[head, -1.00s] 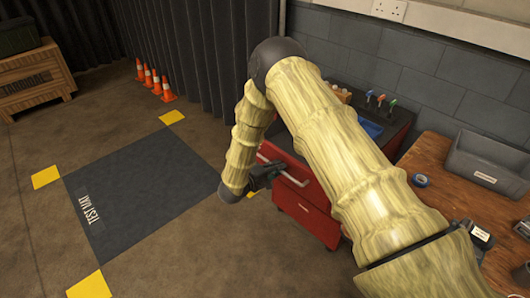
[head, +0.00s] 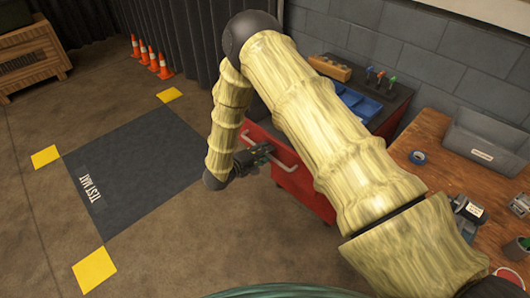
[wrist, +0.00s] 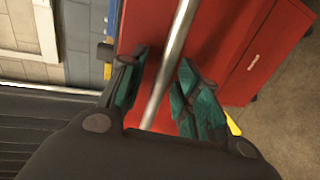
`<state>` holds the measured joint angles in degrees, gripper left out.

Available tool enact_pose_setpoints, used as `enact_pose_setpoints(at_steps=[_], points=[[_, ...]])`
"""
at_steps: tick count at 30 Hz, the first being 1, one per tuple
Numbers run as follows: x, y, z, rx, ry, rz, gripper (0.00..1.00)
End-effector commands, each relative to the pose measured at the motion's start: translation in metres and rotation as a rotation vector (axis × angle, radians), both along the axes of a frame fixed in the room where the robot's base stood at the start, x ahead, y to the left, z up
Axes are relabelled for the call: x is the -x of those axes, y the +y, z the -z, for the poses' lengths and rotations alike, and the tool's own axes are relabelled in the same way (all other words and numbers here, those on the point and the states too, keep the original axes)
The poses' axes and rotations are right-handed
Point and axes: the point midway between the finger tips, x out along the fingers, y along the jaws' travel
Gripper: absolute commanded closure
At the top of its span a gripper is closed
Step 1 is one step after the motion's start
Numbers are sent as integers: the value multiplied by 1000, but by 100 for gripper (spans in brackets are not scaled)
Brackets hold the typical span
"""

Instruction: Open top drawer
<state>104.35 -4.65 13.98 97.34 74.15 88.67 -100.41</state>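The red tool cabinet (head: 303,190) stands beside the wall, partly hidden by my arm. Its upper drawer front carries a pale bar handle (head: 283,164). My gripper (head: 257,157) is at that handle. In the wrist view, the metal bar handle (wrist: 172,62) runs between the two teal-padded fingers of my gripper (wrist: 163,62). A gap shows beside the bar, so the fingers look open around it. The red front (wrist: 220,45) lies behind the bar. I cannot tell how far the drawer stands out.
Blue trays (head: 358,103) and small tools (head: 378,80) sit on the cabinet top. A wooden bench (head: 425,130) with a grey bin (head: 487,140) stands at the right. The test mat (head: 145,165) lies on open floor at the left. Orange cones (head: 152,60) stand at the back.

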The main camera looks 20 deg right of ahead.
Motion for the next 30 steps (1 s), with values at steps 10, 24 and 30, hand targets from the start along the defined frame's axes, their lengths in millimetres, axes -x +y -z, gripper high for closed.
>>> enact_pose_setpoints(at_steps=[10,24,30], points=[[2,4,-1,0,1,0,67],[31,71,-15,-1,1,-3,67],[43,95,-21,-1,0,-2,67]])
